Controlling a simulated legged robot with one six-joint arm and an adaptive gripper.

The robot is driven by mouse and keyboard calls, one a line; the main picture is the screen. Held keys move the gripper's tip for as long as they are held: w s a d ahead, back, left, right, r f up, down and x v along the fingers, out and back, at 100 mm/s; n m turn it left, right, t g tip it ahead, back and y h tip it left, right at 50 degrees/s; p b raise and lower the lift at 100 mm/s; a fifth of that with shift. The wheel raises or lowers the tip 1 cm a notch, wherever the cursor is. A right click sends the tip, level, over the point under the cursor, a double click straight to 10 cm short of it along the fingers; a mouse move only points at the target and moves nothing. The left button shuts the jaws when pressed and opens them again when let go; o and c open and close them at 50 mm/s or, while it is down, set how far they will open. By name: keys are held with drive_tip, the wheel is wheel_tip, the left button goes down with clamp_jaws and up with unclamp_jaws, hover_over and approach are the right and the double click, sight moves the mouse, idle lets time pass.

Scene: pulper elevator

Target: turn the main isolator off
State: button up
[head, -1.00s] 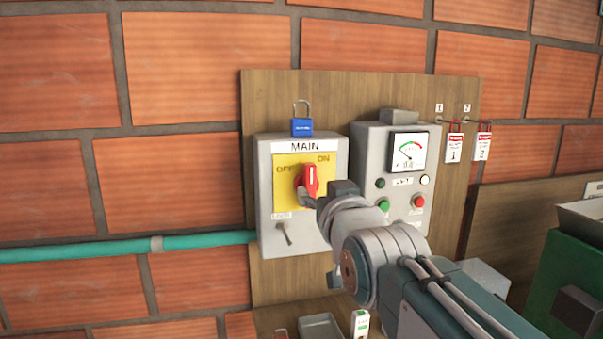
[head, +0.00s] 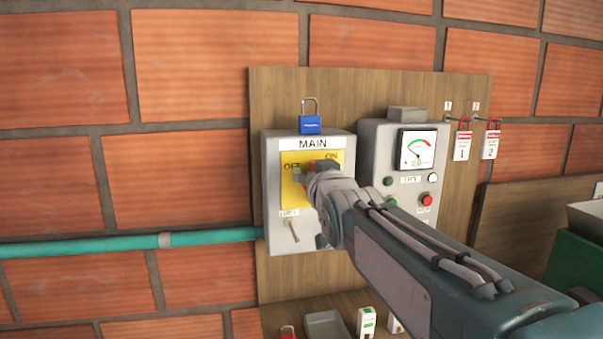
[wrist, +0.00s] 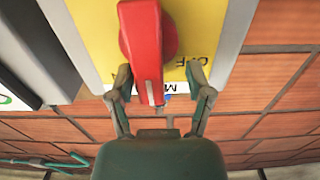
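The main isolator is a grey box (head: 276,190) with a MAIN label and a yellow plate (head: 291,198); its OFF and ON lettering is partly covered by my arm. In the wrist view its red handle (wrist: 146,45) is upright, with its white-marked end toward the MAIN label, away from OFF. My gripper (wrist: 158,78) is open, with one finger on each side of the handle's marked end, nearer the left finger in the picture. I cannot tell whether either finger touches it. In the head view my gripper (head: 316,172) hides most of the handle.
A blue padlock (head: 310,124) sits on top of the isolator. A grey box (head: 375,150) with a meter and buttons stands close to its right. Two red tags (head: 462,146) hang further right. A toggle switch (head: 291,227) is low on the isolator. A teal pipe (head: 100,246) enters from the left.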

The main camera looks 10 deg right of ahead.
sight(302, 185)
drive_tip(key=shift+s+d, duration=0.1)
clamp_jaws()
drive_tip(key=shift+d, duration=0.1)
drive_tip(key=shift+f, duration=0.15)
drive_tip(key=shift+n, duration=0.4)
drive_tip(key=n, duration=0.1)
drive_tip(key=a+n, duration=0.1)
drive_tip(key=n, duration=0.1)
drive_tip(key=shift+a+f+n, duration=0.1)
drive_tip(key=shift+f+n, duration=0.05)
drive_tip(key=shift+n, duration=0.15)
drive_tip(key=shift+a+f+n, duration=0.25)
drive_tip(key=shift+f+n, duration=0.05)
drive_tip(key=shift+n, duration=1.95)
drive_tip(key=shift+a+f+n, duration=0.2)
drive_tip(key=shift+f+n, duration=0.05)
drive_tip(key=shift+n, duration=1.95)
drive_tip(key=shift+a+f+n, duration=0.25)
drive_tip(key=shift+f+n, duration=0.05)
drive_tip(key=shift+n, duration=1.95)
